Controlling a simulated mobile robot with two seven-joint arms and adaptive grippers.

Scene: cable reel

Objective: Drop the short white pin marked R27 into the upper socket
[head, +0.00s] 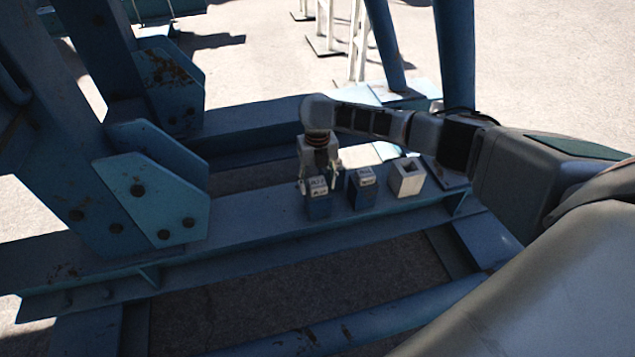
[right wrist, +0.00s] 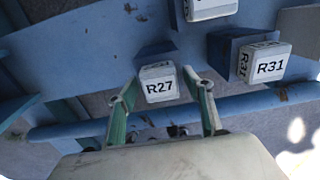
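The white pin marked R27 (right wrist: 158,84) shows in the right wrist view between the fingers of my right gripper (right wrist: 160,78). In the head view its white top (head: 318,186) sits on a blue block on the beam, below my right gripper (head: 318,184). The gripper points down, open, with a finger on either side of the white top and small gaps beside it. My left gripper is out of view.
A white-topped block marked R31 (right wrist: 268,66) stands just right of R27; it also shows in the head view (head: 362,180). Another white-topped block (right wrist: 208,8) is close behind. Blue steel uprights (head: 155,190) rise at the left. The beam (head: 250,215) is clear left of the blocks.

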